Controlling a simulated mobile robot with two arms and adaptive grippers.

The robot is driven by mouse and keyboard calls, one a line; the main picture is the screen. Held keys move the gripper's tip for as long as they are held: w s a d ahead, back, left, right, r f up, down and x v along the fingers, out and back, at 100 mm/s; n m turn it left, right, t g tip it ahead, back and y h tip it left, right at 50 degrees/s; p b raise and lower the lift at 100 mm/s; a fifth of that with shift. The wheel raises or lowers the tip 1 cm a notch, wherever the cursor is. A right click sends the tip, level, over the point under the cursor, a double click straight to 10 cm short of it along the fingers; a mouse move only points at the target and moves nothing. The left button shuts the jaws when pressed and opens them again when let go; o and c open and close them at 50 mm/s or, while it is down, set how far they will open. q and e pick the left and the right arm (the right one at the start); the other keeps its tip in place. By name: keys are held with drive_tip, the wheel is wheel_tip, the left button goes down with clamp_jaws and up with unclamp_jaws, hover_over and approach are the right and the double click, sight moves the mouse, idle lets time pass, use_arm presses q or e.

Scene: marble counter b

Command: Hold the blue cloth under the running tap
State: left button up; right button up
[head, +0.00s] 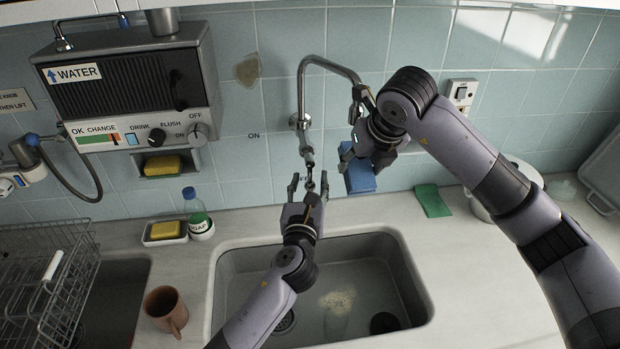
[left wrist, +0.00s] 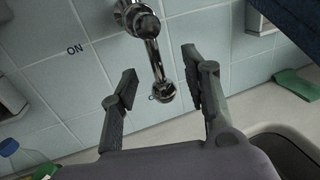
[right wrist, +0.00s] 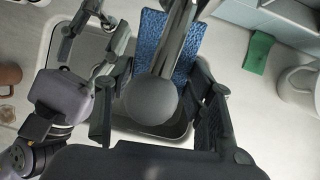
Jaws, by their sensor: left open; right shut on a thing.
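The blue cloth (head: 360,178) hangs from my right gripper (head: 360,150), which is shut on it near the spout end. The cloth (right wrist: 149,38) also shows in the right wrist view, partly hidden behind the metal spout. The chrome tap (head: 330,64) is fixed to the tiled wall and arches over to the right. Its lever (head: 308,158) points down below the base. My left gripper (head: 308,186) is open just in front of the lever. In the left wrist view the lever (left wrist: 154,62) shows between the open fingers. I see no clear water stream.
The grey sink (head: 226,290) lies below both arms. A green cloth (head: 433,201) and a lidded pot (head: 482,208) are at right. A soap bottle (head: 200,224), a sponge dish (head: 150,240), a brown mug (head: 166,311) and a wire rack (head: 40,275) are at left.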

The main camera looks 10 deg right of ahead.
use_arm(q)
drive_tip(key=shift+x, duration=0.95)
drive_tip(key=shift+c, duration=0.5)
clamp_jaws()
